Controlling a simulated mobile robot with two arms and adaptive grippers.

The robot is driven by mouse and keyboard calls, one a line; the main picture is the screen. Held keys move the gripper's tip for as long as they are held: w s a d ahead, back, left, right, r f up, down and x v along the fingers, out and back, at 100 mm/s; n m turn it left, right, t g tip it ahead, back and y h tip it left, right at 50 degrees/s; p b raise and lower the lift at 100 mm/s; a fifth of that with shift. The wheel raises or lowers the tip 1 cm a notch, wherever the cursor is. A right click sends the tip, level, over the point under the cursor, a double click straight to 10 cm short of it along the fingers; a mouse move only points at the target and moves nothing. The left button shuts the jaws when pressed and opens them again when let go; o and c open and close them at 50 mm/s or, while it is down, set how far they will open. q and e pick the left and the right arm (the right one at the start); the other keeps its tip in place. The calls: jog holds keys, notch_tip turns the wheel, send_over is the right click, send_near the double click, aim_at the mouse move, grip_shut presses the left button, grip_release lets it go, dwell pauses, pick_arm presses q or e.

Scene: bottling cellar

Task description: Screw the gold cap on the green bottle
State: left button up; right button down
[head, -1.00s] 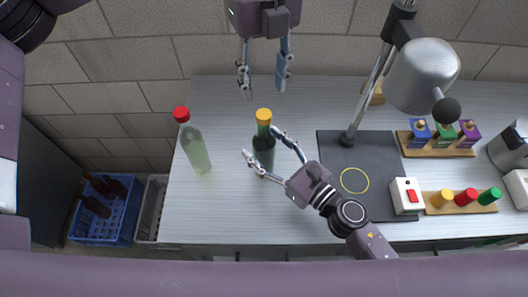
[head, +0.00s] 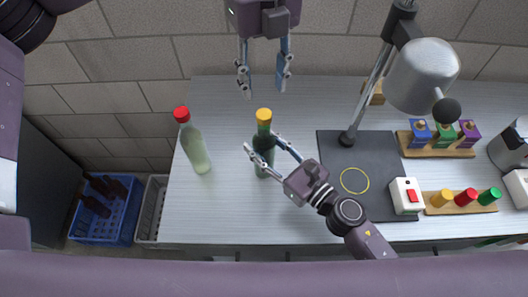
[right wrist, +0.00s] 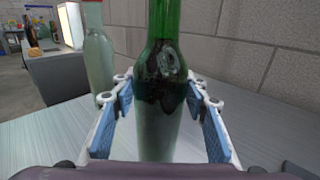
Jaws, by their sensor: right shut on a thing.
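The green bottle (head: 263,152) stands upright on the bench with the gold cap (head: 264,115) on its mouth; I cannot tell how tightly the cap sits. My right gripper (head: 261,142) is shut on the bottle's body, one finger on each side. In the right wrist view the dark green bottle (right wrist: 160,75) stands between the blue finger pads, its top and cap out of the picture. My left gripper (head: 265,88) is open and empty, pointing down above the bottle, its fingers apart.
A pale bottle with a red cap (head: 197,150) stands to the left. A dark mat (head: 380,165) with a yellow ring lies right, under a grey lamp (head: 422,75). A switch box (head: 406,195) and a rack of coloured caps (head: 466,208) are farther right. The front left bench is clear.

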aim_at(264, 114)
pick_arm(q)
jog(key=n, duration=0.4)
jog(key=shift+n, duration=0.4)
jog(key=n, duration=0.4)
jog(key=shift+f, duration=0.1)
jog(key=shift+f, duration=3.95)
jog(key=shift+c, duration=0.2)
